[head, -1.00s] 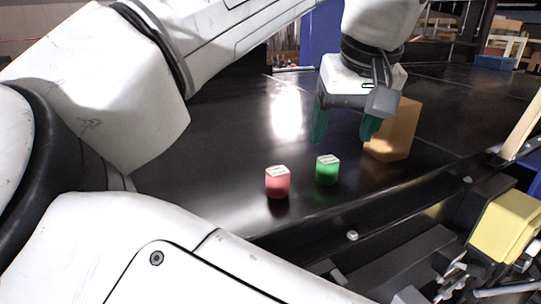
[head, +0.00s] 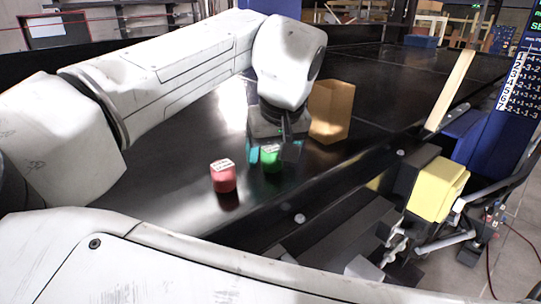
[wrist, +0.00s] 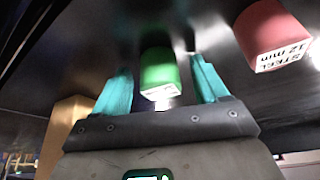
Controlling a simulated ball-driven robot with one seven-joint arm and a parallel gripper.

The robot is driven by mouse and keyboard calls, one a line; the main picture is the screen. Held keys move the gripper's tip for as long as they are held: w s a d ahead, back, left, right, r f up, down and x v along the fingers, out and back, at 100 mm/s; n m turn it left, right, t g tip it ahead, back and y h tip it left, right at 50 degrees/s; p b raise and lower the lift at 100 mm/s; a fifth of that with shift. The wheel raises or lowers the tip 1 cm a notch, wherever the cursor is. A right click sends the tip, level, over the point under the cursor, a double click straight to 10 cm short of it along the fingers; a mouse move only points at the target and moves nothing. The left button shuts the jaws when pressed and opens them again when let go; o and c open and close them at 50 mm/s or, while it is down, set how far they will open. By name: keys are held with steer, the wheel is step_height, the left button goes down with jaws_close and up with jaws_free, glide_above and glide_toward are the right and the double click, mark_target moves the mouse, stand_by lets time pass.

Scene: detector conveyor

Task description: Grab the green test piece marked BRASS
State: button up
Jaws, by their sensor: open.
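The green test piece (head: 271,161) stands on the dark conveyor, partly hidden behind my gripper in the head view. In the wrist view the green piece (wrist: 159,72) is between the two teal fingers, with a visible gap on each side. Its white top label is washed out, so I cannot read BRASS on it. My gripper (head: 269,156) is open, pointing down around the green piece; the wrist view shows the gripper (wrist: 161,78) empty, not closed on anything.
A red test piece (head: 223,177) stands close by on the left; in the wrist view its label reads STEEL 12 mm. An orange-brown block (head: 331,111) stands behind to the right. The conveyor's dark side rail runs in front, with a yellow block (head: 438,189) beyond it.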

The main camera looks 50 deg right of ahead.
steer(key=shift+c, duration=0.4)
steer(key=c, duration=1)
